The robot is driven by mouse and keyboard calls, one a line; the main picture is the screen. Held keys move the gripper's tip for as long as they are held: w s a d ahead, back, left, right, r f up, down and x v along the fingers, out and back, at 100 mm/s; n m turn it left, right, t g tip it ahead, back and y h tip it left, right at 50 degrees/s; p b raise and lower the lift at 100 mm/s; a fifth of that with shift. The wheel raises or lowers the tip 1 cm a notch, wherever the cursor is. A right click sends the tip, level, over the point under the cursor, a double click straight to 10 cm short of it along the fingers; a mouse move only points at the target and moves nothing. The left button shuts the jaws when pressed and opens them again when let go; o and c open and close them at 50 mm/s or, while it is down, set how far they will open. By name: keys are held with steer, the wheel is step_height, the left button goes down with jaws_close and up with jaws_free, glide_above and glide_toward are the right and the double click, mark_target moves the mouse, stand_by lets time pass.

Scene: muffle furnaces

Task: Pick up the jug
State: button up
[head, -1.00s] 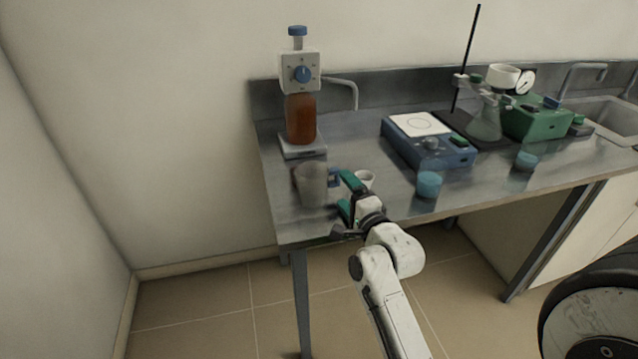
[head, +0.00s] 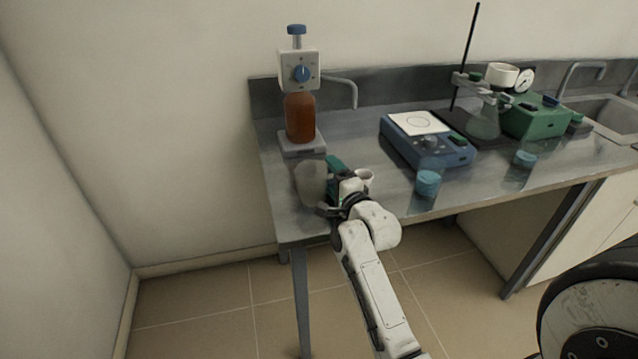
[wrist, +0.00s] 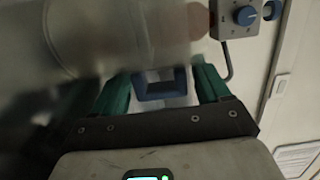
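The jug (head: 310,184) is a cloudy, translucent vessel standing upright near the left front of the steel bench. In the wrist view its clear body (wrist: 120,38) fills the upper left, and its blue handle (wrist: 162,92) lies between my fingers. My gripper (wrist: 161,80) has its two green fingers apart, one on each side of the handle, with narrow gaps showing. In the head view my gripper (head: 334,182) is at the jug's right side and hides the handle. Whether a finger touches the jug cannot be told.
A dispenser on a brown bottle (head: 300,118) stands behind the jug. Blue-lidded jars (head: 428,183) and a blue stirrer (head: 425,150) are to the right. The bench's front and left edges are near the jug.

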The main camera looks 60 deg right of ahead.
steer(key=c, duration=0.9)
steer(key=shift+o, duration=0.2)
